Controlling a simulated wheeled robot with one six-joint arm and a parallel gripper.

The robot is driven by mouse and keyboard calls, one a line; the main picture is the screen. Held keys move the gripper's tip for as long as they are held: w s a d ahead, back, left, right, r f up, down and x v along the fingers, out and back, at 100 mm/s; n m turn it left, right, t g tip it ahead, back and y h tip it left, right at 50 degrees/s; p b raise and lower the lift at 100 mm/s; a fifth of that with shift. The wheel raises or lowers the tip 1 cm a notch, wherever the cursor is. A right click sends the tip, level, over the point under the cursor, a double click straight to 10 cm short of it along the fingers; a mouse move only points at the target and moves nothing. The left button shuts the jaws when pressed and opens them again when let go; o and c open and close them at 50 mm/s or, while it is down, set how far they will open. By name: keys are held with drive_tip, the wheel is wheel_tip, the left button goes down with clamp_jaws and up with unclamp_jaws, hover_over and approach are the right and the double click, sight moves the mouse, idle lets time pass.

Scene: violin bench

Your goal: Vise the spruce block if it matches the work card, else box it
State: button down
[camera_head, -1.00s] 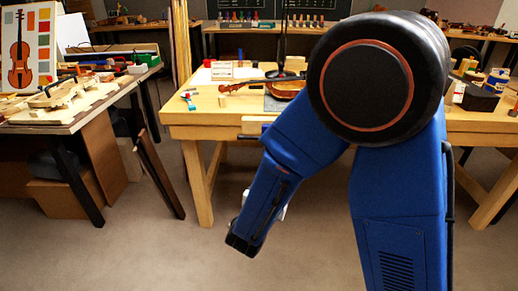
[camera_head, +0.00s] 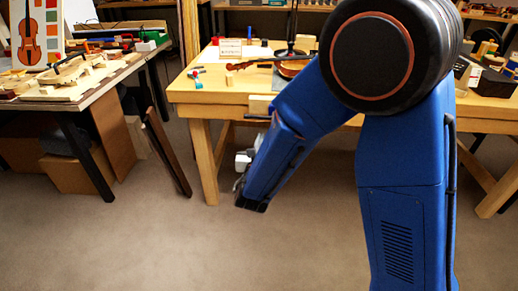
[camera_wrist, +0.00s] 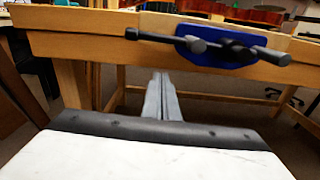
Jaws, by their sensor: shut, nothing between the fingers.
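My gripper shows in the wrist view (camera_wrist: 162,85) with its grey fingers together and nothing between them. It points at the front of the wooden workbench. A blue vise (camera_wrist: 205,45) with a black screw and bar handle is on the bench's front edge, ahead and above the fingers, apart from them. In the head view a white card with printing (camera_head: 230,48) stands at the back of the bench. A small pale wooden block (camera_head: 229,78) lies near the bench's left side; I cannot tell whether it is the spruce block. My arm hides the middle of the bench.
A violin (camera_head: 290,67) lies on the workbench (camera_head: 215,96). A dark open box (camera_head: 495,82) is at the bench's right. A side table (camera_head: 75,98) with violin parts stands at left, with dark boards leaning by it. The floor (camera_head: 150,245) in front is clear.

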drive_tip(key=shift+w+d+r, duration=0.1)
drive_tip(key=shift+w+r, duration=0.55)
drive_tip(key=shift+r, duration=0.3)
drive_tip(key=shift+w+r, duration=0.65)
drive_tip(key=shift+r, duration=0.3)
drive_tip(key=shift+r, duration=0.1)
